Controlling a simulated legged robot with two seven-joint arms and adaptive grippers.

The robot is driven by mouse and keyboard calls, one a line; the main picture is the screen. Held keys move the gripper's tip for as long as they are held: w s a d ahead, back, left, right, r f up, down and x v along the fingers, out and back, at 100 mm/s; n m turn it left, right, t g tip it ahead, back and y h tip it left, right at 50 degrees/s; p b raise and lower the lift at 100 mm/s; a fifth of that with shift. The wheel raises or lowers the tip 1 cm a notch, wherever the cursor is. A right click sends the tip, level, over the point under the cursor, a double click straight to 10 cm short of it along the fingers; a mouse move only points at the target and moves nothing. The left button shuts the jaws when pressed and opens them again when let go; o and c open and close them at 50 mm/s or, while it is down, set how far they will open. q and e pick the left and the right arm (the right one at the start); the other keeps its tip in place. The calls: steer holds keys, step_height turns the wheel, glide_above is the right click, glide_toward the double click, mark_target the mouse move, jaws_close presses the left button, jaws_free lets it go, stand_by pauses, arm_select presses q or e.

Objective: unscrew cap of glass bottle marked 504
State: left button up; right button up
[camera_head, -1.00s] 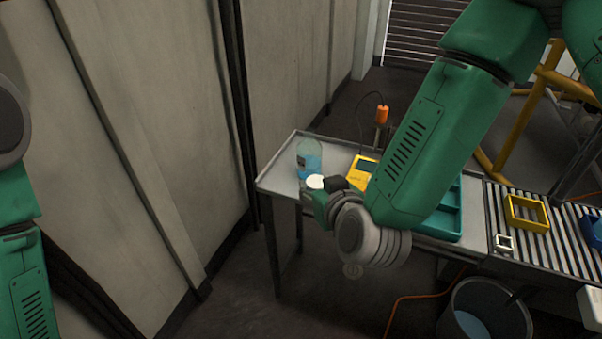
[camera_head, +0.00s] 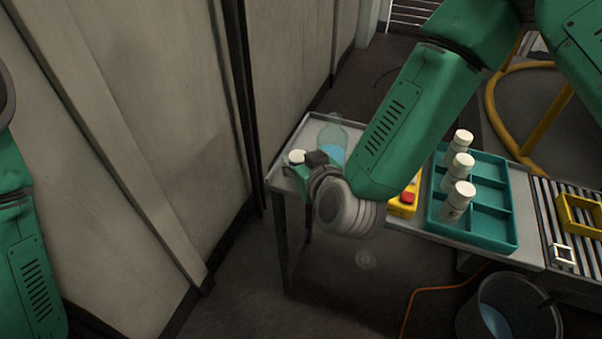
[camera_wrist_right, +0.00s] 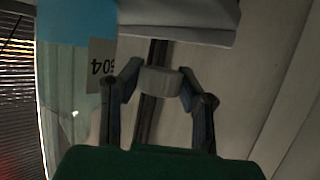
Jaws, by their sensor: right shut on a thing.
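The glass bottle (camera_head: 333,141) with blue liquid stands at the far left end of the table in the head view. In the right wrist view the bottle (camera_wrist_right: 70,65) shows upside down at the left, with the 504 label (camera_wrist_right: 101,66). My right gripper (camera_head: 297,164) is just left of the bottle, over the table's left edge. It is shut on a pale round cap (camera_head: 296,156), apart from the bottle. The wrist view shows the cap (camera_wrist_right: 160,80) between both fingertips. My left arm shows at the left edge, but its gripper is out of view.
A teal tray (camera_head: 493,226) with several white bottles (camera_head: 459,200) stands right on the table (camera_head: 430,242). A yellow box with a red button (camera_head: 405,199) is partly behind my right arm. A wall (camera_head: 195,110) rises close on the left. A bucket (camera_head: 510,310) stands below.

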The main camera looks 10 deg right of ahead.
steer(key=f, duration=0.1)
steer(key=f+b, duration=0.1)
steer(key=f, duration=0.2)
steer(key=shift+a, duration=0.25)
steer(key=shift+r, duration=0.15)
steer(key=shift+d, duration=0.1)
steer(key=shift+s+f+b, duration=0.1)
steer(key=shift+f+b, duration=0.3)
steer(key=shift+f, duration=0.2)
steer(key=o, duration=1.1)
steer(key=shift+f, duration=0.1)
steer(key=shift+c, duration=0.2)
